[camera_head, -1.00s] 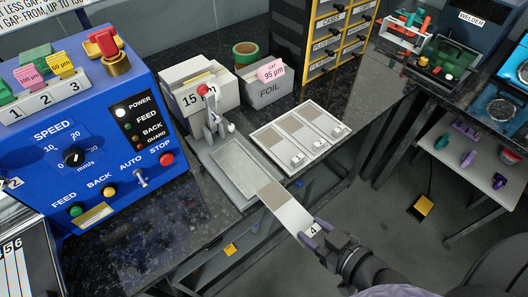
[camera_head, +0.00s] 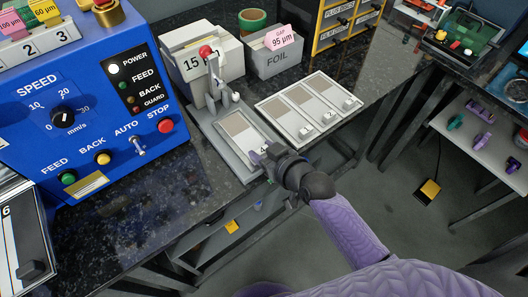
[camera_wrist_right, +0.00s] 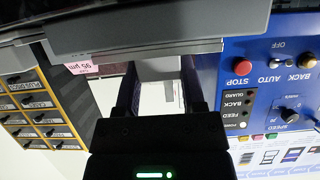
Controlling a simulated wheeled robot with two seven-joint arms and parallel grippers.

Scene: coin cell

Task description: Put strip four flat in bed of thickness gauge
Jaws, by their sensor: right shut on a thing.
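Strip four (camera_head: 238,129), a pale plate with a grey-brown patch at its far end and a "4" tab at its near end, lies along the bed of the thickness gauge (camera_head: 203,122). It looks level and within the bed's outline; I cannot tell whether it fully touches the bottom. My right gripper (camera_head: 261,154) is shut on its tab end, at the near end of the bed. Its fingers also show in the wrist view (camera_wrist_right: 160,90), where the strip is hard to make out. My left gripper is out of view.
A white tray (camera_head: 327,126) with several tabbed strips lies right of the gauge. A blue control box (camera_head: 90,100) is close on the left. The black bench edge is at the front.

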